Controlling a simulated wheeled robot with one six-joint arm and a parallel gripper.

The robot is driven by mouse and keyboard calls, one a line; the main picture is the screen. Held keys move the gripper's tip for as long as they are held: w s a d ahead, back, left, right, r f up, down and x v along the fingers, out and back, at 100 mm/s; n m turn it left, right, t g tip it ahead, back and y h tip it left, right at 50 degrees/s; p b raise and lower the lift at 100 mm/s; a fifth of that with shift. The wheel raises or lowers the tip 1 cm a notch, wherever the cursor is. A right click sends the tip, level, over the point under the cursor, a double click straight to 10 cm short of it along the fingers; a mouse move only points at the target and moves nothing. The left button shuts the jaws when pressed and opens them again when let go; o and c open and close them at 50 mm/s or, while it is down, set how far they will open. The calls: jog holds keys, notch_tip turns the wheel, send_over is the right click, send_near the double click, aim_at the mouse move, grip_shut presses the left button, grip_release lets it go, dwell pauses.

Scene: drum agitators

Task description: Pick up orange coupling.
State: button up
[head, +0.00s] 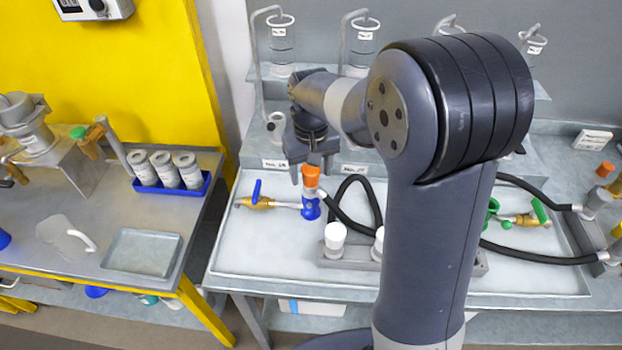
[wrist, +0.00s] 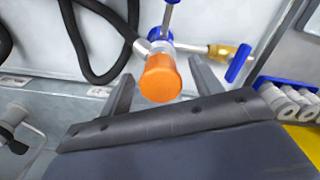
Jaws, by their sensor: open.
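The orange coupling (head: 311,176) sits upright on top of a blue fitting (head: 311,204) at the left part of the grey bench tray. In the wrist view the orange coupling (wrist: 160,79) shows between the two fingers of my gripper (wrist: 159,78), with a gap on each side. My gripper (head: 311,168) is open and empty, and it is close to the coupling in the head view. The fitting joins a brass valve (head: 258,203) with a blue handle on the left. A black hose runs off to the right. The fitting's lower part is partly hidden in the wrist view.
White-capped fittings (head: 335,235) stand on a grey block right of the coupling. A black hose (head: 357,190) loops behind. Another orange piece (head: 606,169) lies at the far right. A blue tray (head: 171,186) with white containers stands on the left table. My arm hides the bench's middle.

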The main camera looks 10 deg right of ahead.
jog(key=shift+f, duration=1.2)
jog(key=c, duration=1.2)
